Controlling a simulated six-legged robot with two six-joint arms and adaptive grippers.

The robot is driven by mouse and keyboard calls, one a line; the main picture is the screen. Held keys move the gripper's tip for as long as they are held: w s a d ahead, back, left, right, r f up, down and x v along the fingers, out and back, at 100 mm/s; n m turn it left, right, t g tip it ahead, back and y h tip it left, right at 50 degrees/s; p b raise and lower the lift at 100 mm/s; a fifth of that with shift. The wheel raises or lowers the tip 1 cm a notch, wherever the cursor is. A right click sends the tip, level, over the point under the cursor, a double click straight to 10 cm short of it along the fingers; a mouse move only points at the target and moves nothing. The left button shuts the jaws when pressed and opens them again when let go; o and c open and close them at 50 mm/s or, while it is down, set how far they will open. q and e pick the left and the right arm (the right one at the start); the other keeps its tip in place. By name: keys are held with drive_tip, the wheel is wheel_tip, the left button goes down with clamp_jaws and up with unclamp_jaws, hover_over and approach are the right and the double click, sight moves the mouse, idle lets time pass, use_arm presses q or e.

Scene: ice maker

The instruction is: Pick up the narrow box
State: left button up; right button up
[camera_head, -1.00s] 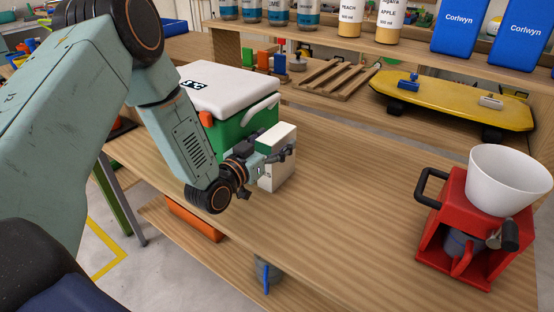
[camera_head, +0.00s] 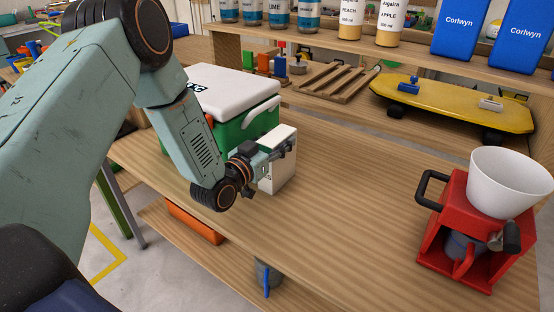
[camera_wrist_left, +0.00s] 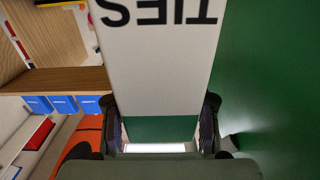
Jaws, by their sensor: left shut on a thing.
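The narrow box (camera_head: 279,173) is white and stands on the wooden table, just in front of the green cooler. My left gripper (camera_head: 278,151) is at its upper part and shut on it. In the left wrist view the box (camera_wrist_left: 155,62) shows a white face with upside-down black letters between the two fingers (camera_wrist_left: 160,130). A green band shows between the fingertips below that face. The arm hides part of the box's left side in the head view. My right gripper is not in view.
The green cooler (camera_head: 232,134) with its white lid stands close behind the box. A red ice machine (camera_head: 458,225) with a white bowl (camera_head: 508,183) stands at the right. The table (camera_head: 345,185) between is clear. A yellow skateboard (camera_head: 450,101) lies on the back shelf.

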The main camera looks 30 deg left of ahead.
sight(277, 134)
use_arm(q)
drive_tip(key=shift+f, duration=0.1)
clamp_jaws()
drive_tip(key=shift+r, duration=0.6)
wheel_tip(277, 134, up, 2)
drive_tip(key=shift+r+p, duration=0.2)
drive_tip(key=shift+p, duration=0.45)
drive_tip(key=s+a+p, duration=0.2)
drive_tip(key=s+p, duration=0.4)
drive_tip(key=s, duration=1.2)
drive_tip(key=shift+a, duration=0.25)
drive_tip(key=shift+w+r, duration=0.1)
